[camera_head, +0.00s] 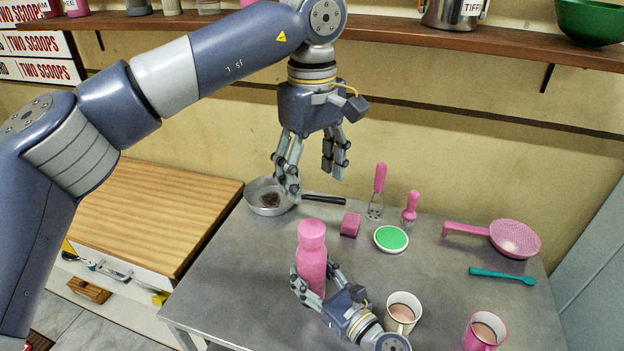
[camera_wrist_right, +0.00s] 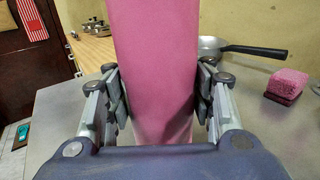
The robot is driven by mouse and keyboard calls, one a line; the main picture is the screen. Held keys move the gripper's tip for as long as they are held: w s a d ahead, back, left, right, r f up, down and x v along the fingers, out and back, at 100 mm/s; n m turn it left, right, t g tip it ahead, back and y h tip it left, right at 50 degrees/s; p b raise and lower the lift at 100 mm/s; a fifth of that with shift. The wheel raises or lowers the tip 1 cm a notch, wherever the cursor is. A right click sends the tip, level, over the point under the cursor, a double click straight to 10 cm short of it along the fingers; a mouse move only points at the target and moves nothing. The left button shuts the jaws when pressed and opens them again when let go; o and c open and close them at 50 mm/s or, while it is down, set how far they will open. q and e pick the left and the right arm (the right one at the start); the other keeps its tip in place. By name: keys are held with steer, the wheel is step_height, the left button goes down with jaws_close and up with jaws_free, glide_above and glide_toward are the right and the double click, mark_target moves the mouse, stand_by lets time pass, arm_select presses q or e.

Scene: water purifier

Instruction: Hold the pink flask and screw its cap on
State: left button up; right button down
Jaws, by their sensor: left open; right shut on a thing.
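The pink flask (camera_head: 312,262) stands upright on the metal table in the head view. A rounded pink cap (camera_head: 312,229) sits at its top; I cannot tell if it is screwed tight. My right gripper (camera_head: 316,283) is shut around the flask's lower body from the front right. In the right wrist view the flask (camera_wrist_right: 157,70) fills the middle, with fingers of my right gripper (camera_wrist_right: 160,98) on both sides; its top is out of that frame. My left gripper (camera_head: 313,183) is open and empty, pointing down above the flask, apart from the cap.
A pan (camera_head: 268,197) stands behind left, and a pink sponge (camera_head: 350,224) and green-topped dish (camera_head: 391,239) behind right. A white mug (camera_head: 403,313) is close to my right wrist. A pink mug (camera_head: 484,331) and pink strainer (camera_head: 515,238) are farther right. A shelf (camera_head: 440,39) runs above.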

steer(key=c, duration=0.6)
jaws_free()
steer(key=v, duration=1.2)
steer(key=shift+d, duration=0.1)
